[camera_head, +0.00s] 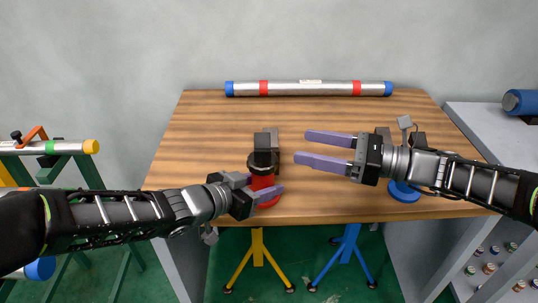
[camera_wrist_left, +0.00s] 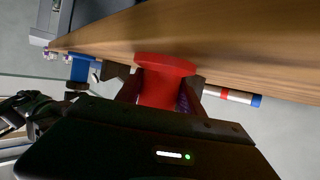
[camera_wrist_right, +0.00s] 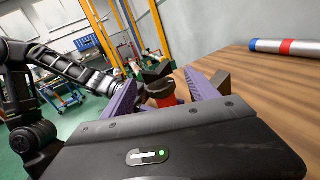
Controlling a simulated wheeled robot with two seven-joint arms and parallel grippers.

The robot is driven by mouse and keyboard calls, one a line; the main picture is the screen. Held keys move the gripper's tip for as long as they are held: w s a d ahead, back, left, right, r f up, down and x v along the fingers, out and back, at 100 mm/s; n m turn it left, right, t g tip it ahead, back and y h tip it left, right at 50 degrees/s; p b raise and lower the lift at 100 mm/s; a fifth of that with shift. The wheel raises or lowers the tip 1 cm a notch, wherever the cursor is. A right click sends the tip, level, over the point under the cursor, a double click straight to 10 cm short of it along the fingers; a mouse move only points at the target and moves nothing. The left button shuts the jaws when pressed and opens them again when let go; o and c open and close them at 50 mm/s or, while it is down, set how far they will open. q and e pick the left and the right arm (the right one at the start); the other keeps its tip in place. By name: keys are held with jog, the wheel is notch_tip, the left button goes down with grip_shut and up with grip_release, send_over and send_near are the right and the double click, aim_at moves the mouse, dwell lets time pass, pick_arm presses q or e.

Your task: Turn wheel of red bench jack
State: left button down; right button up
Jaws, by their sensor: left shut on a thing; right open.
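The red bench jack (camera_head: 269,200) stands upright near the table's front edge, with a round red base, a red body and a dark collar (camera_head: 263,160) under dark grey blocks on top. My left gripper (camera_head: 266,186) is shut on its red body, low down. In the left wrist view the red base (camera_wrist_left: 165,64) shows just beyond the fingers. My right gripper (camera_head: 325,148) is open and empty, to the right of the jack's top. In the right wrist view the dark collar (camera_wrist_right: 160,88) lies between and beyond its fingers (camera_wrist_right: 165,92).
A silver pipe (camera_head: 310,88) with red bands and blue ends lies along the table's back. A blue jack (camera_head: 403,193) stands at the right front, partly behind my right arm. The wooden table (camera_head: 210,125) is clear at the back left. Green trestles hold pipes at the left.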

aim_at(277, 164)
jog(key=s+d+f+t, duration=0.1)
jog(key=s+f+t, duration=0.1)
jog(key=f, duration=0.3)
jog(key=shift+s+d+h, duration=0.4)
jog(key=shift+s, duration=0.5)
jog(key=x, duration=1.2)
jog(key=shift+c, duration=0.2)
jog(key=shift+a, duration=0.1)
jog(key=c, duration=1)
jog(key=shift+c, duration=0.2)
jog(key=shift+r+n+g+y, duration=0.1)
jog(key=shift+n+g+y, duration=0.2)
jog(key=shift+g, duration=0.3)
